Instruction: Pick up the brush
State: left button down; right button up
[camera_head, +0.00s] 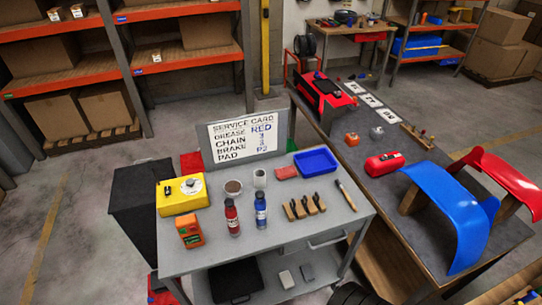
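A slim brush-like item (345,195), dark along most of its length with a light brown end, lies near the right edge of the grey cart top (285,243). It lies at a slant, apart from the row of several brown and black pieces (304,207) to its left. A blue tray (316,162) is behind it. Neither of my grippers shows in the head view, so nothing is seen touching the item.
The cart also holds a yellow box (182,195), an orange device (190,232), a red bottle (232,217), a blue bottle (261,209) and a service card (247,136). A dark workbench (365,175) with blue and red curved panels stands right.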

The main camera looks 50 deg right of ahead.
aim_at(340, 186)
jog(key=z, duration=2.35)
